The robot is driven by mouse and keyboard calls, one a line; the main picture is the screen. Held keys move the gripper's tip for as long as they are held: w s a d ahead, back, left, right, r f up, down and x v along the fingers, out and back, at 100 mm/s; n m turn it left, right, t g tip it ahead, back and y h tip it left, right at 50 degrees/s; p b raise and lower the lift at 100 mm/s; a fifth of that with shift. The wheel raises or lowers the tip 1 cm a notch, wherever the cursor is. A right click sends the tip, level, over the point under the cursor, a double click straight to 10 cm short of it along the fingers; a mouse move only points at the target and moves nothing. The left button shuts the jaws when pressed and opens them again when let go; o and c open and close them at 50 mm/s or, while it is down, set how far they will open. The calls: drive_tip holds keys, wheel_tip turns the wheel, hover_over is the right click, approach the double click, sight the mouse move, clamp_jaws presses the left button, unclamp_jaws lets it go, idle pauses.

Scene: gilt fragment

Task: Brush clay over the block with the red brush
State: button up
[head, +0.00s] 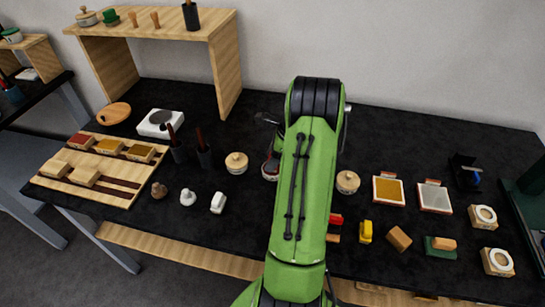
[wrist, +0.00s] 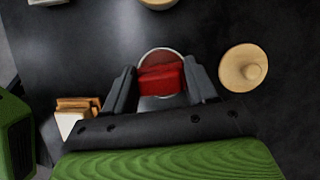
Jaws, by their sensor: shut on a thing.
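In the wrist view my gripper (wrist: 160,78) is shut on a red piece, which appears to be the red brush (wrist: 160,80). It sits directly over a round dish with a pale rim and dark red contents (wrist: 157,56); I cannot tell whether they touch. The round dish (head: 270,170) shows partly at the arm's left edge. Blocks with red (head: 82,141), ochre (head: 110,147) and orange-brown (head: 141,153) tops and plain ones (head: 86,176) sit on a wooden rack (head: 112,195); I cannot tell which one is the task's block.
A lidded wooden pot (wrist: 243,67) stands right of the gripper in the wrist view; wooden pieces (wrist: 75,112) are at left. In the head view, dark upright holders (head: 204,156), a shelf (head: 228,65), framed plates (head: 388,190) and small blocks (head: 398,238) crowd the black table.

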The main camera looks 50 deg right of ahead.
drive_tip(key=shift+f, duration=0.5)
idle(0.3)
drive_tip(key=shift+f, duration=0.15)
idle(1.5)
wheel_tip(320, 180, up, 7)
drive_tip(key=p, duration=0.8)
drive_tip(key=shift+r, duration=0.2)
drive_tip(key=shift+f, duration=0.1)
